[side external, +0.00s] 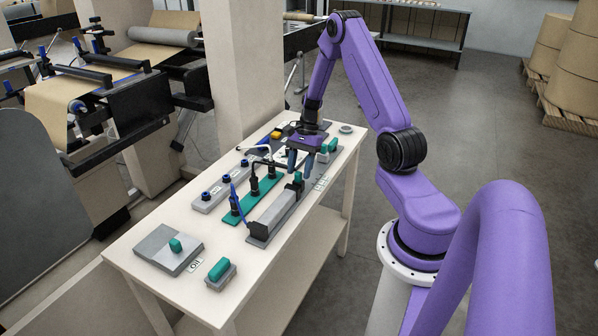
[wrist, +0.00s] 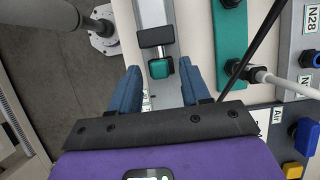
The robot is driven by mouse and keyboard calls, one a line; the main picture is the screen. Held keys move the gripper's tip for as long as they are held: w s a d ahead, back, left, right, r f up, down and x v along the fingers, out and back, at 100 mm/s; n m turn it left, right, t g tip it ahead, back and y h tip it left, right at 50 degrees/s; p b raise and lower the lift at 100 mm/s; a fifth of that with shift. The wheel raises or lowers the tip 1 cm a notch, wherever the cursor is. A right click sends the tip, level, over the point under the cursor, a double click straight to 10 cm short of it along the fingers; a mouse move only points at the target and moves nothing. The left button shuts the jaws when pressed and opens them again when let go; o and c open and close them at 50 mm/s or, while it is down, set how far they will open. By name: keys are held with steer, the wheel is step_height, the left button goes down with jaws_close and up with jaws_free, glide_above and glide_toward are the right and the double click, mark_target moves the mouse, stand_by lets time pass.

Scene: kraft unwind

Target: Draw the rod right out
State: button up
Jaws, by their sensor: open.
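A long grey housing (side external: 272,216) lies on the bench, with a teal-ended rod (side external: 298,177) at its far end. In the wrist view, the rod's teal knob (wrist: 160,68) sticks out past a black collar on the housing (wrist: 150,14). My gripper (side external: 306,166) is open above the bench by that end, its blue fingers pointing down. In the wrist view the gripper (wrist: 160,70) has a fingertip on each side of the teal knob, with gaps showing. I cannot tell how high the fingertips are above the knob. The rest of the rod is hidden in the housing.
A teal strip (side external: 252,200) with black plugs and a grey strip (side external: 222,187) with blue knobs lie alongside. A grey plate (side external: 160,250) and a small teal-topped block (side external: 220,272) sit at the near end. Cables loop close to the housing. The bench's right edge is near.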

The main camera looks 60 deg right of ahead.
steer(key=shift+a+f, duration=0.25)
steer(key=shift+f, duration=0.35)
jaws_close()
steer(key=d, duration=1.2)
steer(key=shift+d, duration=0.25)
jaws_free()
steer(key=shift+a, duration=0.1)
steer(key=shift+r, duration=0.1)
